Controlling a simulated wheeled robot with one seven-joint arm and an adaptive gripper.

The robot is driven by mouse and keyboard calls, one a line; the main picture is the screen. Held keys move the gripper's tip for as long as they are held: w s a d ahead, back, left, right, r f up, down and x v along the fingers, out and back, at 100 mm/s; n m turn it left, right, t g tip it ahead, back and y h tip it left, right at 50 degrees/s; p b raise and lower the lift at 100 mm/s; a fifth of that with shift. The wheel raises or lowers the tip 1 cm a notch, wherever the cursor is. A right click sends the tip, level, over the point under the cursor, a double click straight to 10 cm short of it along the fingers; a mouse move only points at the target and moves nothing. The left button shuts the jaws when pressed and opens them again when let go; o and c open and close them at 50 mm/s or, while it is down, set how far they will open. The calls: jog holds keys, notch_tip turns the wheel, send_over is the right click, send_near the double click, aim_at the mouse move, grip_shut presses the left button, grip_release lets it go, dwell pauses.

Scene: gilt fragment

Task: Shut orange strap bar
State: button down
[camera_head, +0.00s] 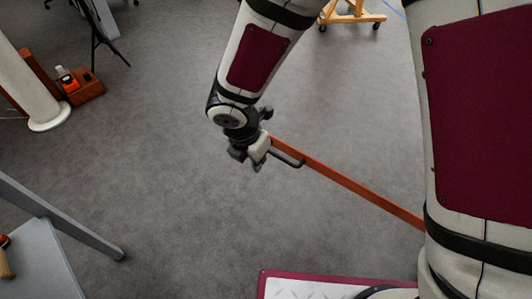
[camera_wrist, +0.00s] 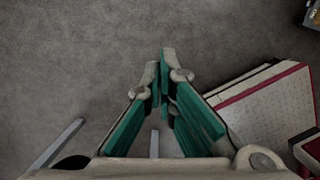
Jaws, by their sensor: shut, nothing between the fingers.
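The orange strap bar (camera_head: 350,184) is a long thin strip in the head view. It runs slantwise from beside my gripper down right until my own body hides it. A dark handle (camera_head: 288,158) sits on its near side, close to its upper left end. My gripper (camera_head: 256,163) is at that end, just left of the handle. I cannot tell whether it touches the bar or handle. In the wrist view my gripper (camera_wrist: 166,62) has its green-padded fingers together and empty. The orange bar does not show there.
A grey table (camera_head: 40,262) stands at the lower left, with a grey leg beside it. A white column (camera_head: 35,95) and an orange-brown box (camera_head: 86,88) are at the upper left. A wooden wheeled stand (camera_head: 352,14) is at the top. The grey carpet between is clear.

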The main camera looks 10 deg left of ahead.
jog(key=w+d+f+b, duration=0.3)
jog(key=w+f+b, duration=0.1)
jog(key=f, duration=0.4)
jog(key=shift+w+f, duration=0.15)
jog(key=shift+w, duration=0.6)
jog(key=shift+w+d, duration=0.1)
jog(key=shift+d, duration=0.05)
